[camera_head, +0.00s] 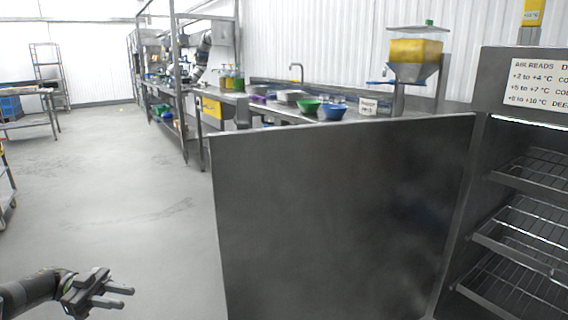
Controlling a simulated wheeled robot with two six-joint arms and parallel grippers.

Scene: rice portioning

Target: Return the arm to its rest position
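My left gripper (116,296) shows at the bottom left of the head view, over the grey floor. Its two fingers point right and stand apart, with nothing between them. It touches nothing that I can see. My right arm and gripper are not in the view.
A large grey metal door (340,220) stands open in front of me. To its right is a cabinet with wire shelves (525,222) and a temperature sign (538,88). Behind the door runs a steel counter with a green bowl (307,107) and a blue bowl (333,112).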

